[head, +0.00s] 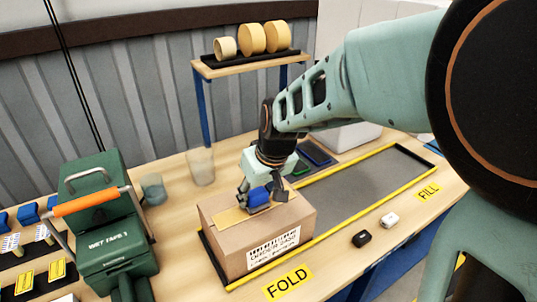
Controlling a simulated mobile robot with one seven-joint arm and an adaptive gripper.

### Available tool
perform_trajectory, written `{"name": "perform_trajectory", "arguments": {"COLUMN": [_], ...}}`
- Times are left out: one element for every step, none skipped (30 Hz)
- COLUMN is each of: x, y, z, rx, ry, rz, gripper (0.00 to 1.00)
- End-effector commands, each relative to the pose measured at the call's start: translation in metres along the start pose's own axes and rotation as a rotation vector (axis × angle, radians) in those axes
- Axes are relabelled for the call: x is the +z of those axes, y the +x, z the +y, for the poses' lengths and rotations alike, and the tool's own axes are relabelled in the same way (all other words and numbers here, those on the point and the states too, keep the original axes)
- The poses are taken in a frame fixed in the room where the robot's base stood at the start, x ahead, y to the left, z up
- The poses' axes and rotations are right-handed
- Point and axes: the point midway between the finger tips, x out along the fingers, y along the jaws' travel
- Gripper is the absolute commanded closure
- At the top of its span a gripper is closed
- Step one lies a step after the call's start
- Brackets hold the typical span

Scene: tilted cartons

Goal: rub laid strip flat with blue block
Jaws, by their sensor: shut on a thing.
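My gripper (257,191) points down over the carton and is shut on the blue block (260,197). The carton (225,240) is brown and closed, with a barcode label on its front side. A tan strip (230,216) lies along the carton's top. The blue block is at the strip, near the middle of the carton's top. I cannot tell whether the block touches the strip. The gripper hides part of the strip and of the top.
A green tape machine (105,235) with an orange-handled lever stands left of the carton. Two clear cups (200,166) are behind. A yellow-edged grey lane (360,185) runs right. Black (361,239) and white (389,220) small items lie in front. Tape rolls (252,38) sit on a raised shelf.

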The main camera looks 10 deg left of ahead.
Motion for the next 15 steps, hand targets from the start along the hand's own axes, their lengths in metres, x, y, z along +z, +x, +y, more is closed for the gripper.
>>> {"name": "perform_trajectory", "arguments": {"x": [0.002,0.002,0.002,0.002,0.002,0.001,0.001,0.001,0.002,0.002,0.002,0.002,0.002,0.002,0.002], "y": [0.002,0.002,0.002,0.002,0.002,0.002,0.002,0.002,0.002,0.001,0.001,0.001,0.001,0.001,0.001], "z": [0.005,0.008,0.012,0.014,0.017,0.019,0.021,0.023,0.024,0.025,0.026,0.026,0.027,0.027,0.028], "rx": [0.001,0.002,0.002,0.003,0.003,0.002,0.002,0.002,0.002,0.001,0.001,0.001,0.001,0.001,0.001], "ry": [0.004,0.005,0.004,0.004,0.004,0.004,0.003,0.003,0.004,0.004,0.004,0.003,0.003,0.002,0.002], "rz": [-0.003,-0.003,-0.003,-0.002,-0.002,-0.002,-0.002,-0.002,-0.002,-0.002,-0.003,-0.003,-0.003,-0.003,-0.003], "gripper": [0.77,0.77,0.77,0.77,0.77,0.77,0.77,0.77,0.77,0.77,0.77,0.77,0.77,0.77,0.77]}}
